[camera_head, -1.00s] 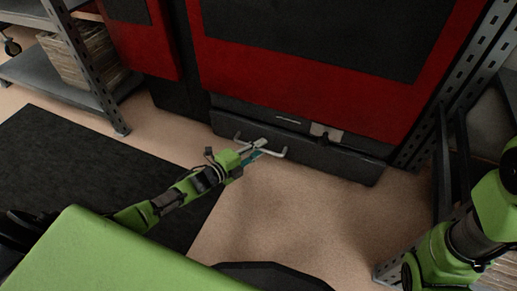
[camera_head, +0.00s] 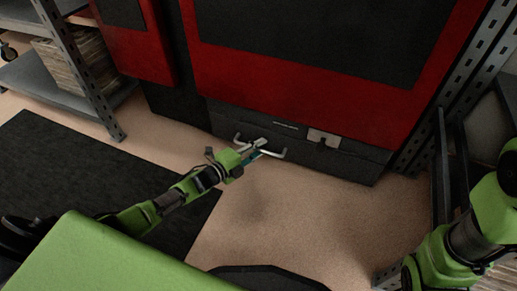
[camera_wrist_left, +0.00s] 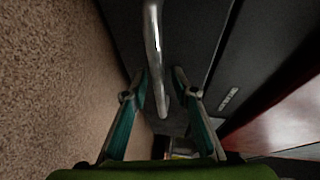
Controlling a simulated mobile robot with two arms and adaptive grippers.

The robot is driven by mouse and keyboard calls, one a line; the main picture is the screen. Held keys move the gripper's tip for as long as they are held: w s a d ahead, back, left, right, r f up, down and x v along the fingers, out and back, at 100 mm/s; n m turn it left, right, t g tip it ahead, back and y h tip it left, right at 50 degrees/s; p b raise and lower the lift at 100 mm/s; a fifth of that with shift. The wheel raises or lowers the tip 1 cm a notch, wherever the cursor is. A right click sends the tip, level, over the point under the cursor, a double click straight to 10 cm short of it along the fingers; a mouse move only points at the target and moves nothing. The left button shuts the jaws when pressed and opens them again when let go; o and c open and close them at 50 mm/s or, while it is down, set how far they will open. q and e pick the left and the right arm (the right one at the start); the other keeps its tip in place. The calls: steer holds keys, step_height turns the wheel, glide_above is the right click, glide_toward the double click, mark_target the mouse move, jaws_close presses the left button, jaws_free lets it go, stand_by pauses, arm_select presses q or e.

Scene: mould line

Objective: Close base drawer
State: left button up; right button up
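The base drawer (camera_head: 330,162) is the low dark front at the foot of the red and black machine. In the head view its front looks flush or nearly flush with the machine; a small gap would be hard to see. Its pale bar handle (camera_head: 276,155) runs across the front. My left gripper (camera_head: 260,147) is at the handle, partly covering it. In the left wrist view the handle (camera_wrist_left: 153,40) runs between the two separated fingers of my left gripper (camera_wrist_left: 161,74), without a clear grip on it. My right gripper is out of view.
A grey shelf (camera_head: 60,91) with stacked material stands at the left. A metal rack (camera_head: 442,120) stands beside the machine at the right. A dark mat (camera_head: 80,175) lies on the floor at the left. The floor (camera_head: 300,215) before the drawer is clear.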

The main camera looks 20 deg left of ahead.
arm_select(q)
steer(key=shift+d, duration=0.1)
steer(key=shift+s+a, duration=0.2)
steer(key=shift+s, duration=0.3)
steer(key=v, duration=1.1)
steer(key=shift+a, duration=0.1)
